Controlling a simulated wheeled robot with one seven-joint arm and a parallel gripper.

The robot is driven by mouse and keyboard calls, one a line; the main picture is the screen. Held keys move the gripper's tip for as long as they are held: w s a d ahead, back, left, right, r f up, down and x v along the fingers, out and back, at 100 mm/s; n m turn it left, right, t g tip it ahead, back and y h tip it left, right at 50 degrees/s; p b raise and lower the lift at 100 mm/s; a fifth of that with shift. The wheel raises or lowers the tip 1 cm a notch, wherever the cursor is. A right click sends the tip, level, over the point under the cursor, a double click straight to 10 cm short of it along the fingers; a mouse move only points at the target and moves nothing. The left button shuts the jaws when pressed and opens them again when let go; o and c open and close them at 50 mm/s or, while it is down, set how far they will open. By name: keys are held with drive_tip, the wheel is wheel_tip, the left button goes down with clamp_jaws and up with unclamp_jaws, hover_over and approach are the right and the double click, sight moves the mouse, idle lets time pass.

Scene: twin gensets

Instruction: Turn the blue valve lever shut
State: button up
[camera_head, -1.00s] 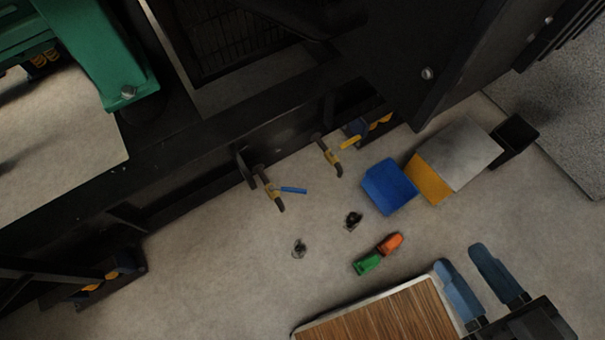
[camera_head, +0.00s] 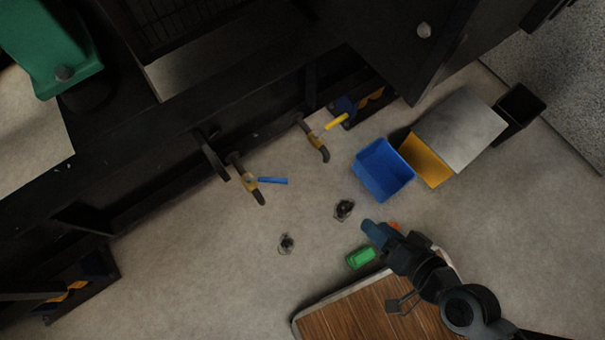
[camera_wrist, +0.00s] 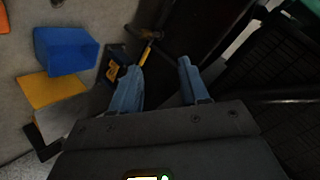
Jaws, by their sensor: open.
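The blue valve lever (camera_head: 272,180) sticks out to the right from a brass valve (camera_head: 249,182) on a short dark pipe, low on the black genset frame. A second valve with a yellow lever (camera_head: 337,122) is to its right; the yellow lever also shows in the wrist view (camera_wrist: 147,50). My gripper (camera_head: 372,229) is right of and below the blue lever, well apart from it. In the wrist view its two blue fingers (camera_wrist: 158,78) are spread with nothing between them. I cannot make out the blue lever in the wrist view.
A blue bin (camera_head: 384,170) and a yellow box with a grey top (camera_head: 462,135) stand right of the valves. Two small dark fittings (camera_head: 344,209) (camera_head: 286,244) lie on the floor. A green item (camera_head: 360,257) is by a wooden board (camera_head: 350,310).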

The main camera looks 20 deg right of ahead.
drive_tip(key=w+a+f+m+y+b, duration=0.2)
drive_tip(key=w+f+b, duration=0.2)
drive_tip(key=f, duration=0.4)
drive_tip(key=w+a+f+m+y+b, duration=0.25)
drive_tip(key=w+f, duration=0.25)
drive_tip(key=f, duration=0.3)
drive_tip(key=m+y+b, duration=0.1)
drive_tip(key=y+b, duration=0.1)
drive_tip(key=b, duration=0.3)
approach(284, 183)
drive_tip(key=s+f, duration=0.2)
drive_tip(key=s, duration=0.1)
drive_tip(key=shift+w+a+f+m+t+y+b, duration=0.15)
drive_tip(key=shift+w+a+f+m+y+b, duration=0.25)
drive_tip(key=shift+w+a+b, duration=1.15)
drive_tip(key=shift+w+a+f+m+t+y+b, duration=0.15)
drive_tip(key=shift+w+a+f+m+y, duration=0.55)
drive_tip(key=shift+w, duration=1.85)
drive_tip(key=shift+w+a+f+m+t+h+b, duration=0.15)
drive_tip(key=shift+w+a+b, duration=0.55)
drive_tip(key=shift+w+a, duration=1.1)
drive_tip(key=shift+w+d, duration=0.2)
drive_tip(key=shift+d, duration=0.1)
drive_tip(key=shift+c, duration=0.3)
clamp_jaws()
